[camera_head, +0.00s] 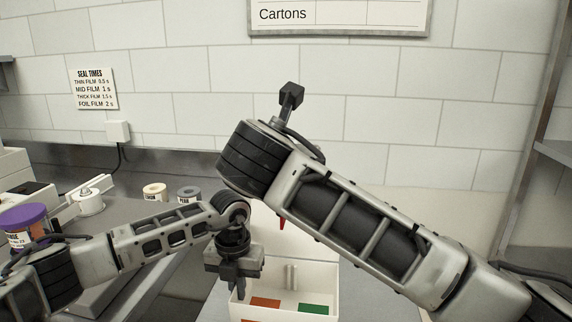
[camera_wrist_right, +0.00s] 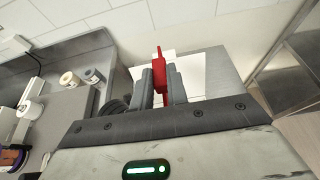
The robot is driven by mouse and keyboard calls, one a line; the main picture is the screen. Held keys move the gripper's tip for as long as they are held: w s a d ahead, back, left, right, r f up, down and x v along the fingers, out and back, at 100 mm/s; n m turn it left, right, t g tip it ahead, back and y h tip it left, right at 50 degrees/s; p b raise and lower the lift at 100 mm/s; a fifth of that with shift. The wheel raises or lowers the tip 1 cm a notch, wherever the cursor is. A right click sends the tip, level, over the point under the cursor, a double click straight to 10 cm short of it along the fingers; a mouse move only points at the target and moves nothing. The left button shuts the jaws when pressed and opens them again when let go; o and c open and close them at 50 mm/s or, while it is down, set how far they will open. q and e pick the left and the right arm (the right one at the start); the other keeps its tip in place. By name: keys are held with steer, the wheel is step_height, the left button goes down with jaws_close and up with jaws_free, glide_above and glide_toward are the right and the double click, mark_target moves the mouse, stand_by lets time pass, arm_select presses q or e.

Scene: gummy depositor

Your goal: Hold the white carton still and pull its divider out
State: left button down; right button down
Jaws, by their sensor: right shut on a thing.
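The white carton (camera_head: 318,278) stands open at the bottom middle of the head view, with an orange piece (camera_head: 265,302) and a green piece (camera_head: 313,309) inside. My left gripper (camera_head: 241,290) points down at the carton's left wall. Whether its fingers are closed on that wall is unclear. My right gripper (camera_wrist_right: 160,85) is shut on the red divider (camera_wrist_right: 158,68) in the right wrist view. In the head view, my right forearm hides that gripper. A small red tip of the divider (camera_head: 282,223) shows below the arm, above the carton's open inside.
On the counter at left are a purple-lidded tub (camera_head: 22,222), a white roll (camera_head: 89,202), a cream labelled roll (camera_head: 154,193) and a grey labelled roll (camera_head: 189,194). A tiled wall rises behind. A metal shelf frame (camera_head: 530,130) stands at right.

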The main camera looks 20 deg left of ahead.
steer(key=shift+r, duration=0.1)
steer(key=shift+r, duration=2.45)
steer(key=c, duration=1.9)
jaws_free()
jaws_close()
step_height(320, 180, up, 5)
